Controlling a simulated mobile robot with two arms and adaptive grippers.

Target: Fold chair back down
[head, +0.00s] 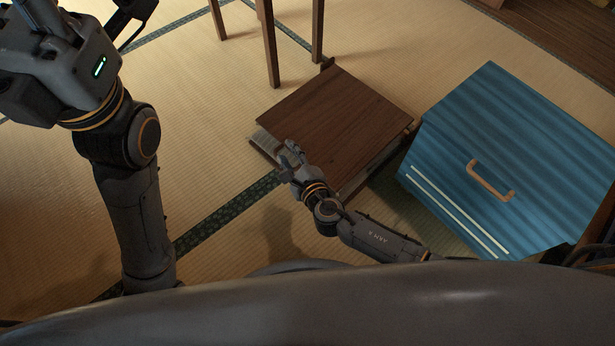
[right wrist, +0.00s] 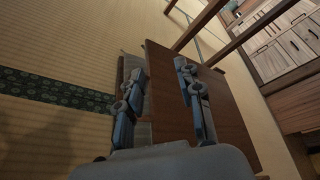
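The chair shows in the head view as a low, dark brown wooden back panel (head: 335,115) tilted at a shallow angle over a flat seat with a grey cushion edge. My right gripper (head: 291,158) is at the near left edge of this panel. In the right wrist view the two fingers (right wrist: 162,103) are spread, with the edge of the brown panel (right wrist: 225,108) lying between or just under them; contact is not clear. The left arm rises at the left of the head view.
A blue chest (head: 515,150) with a wooden handle stands close to the right of the chair. Wooden table legs (head: 270,45) stand just behind it. The tatami floor (head: 200,90) to the left is clear. Wooden cabinets (right wrist: 285,45) show in the right wrist view.

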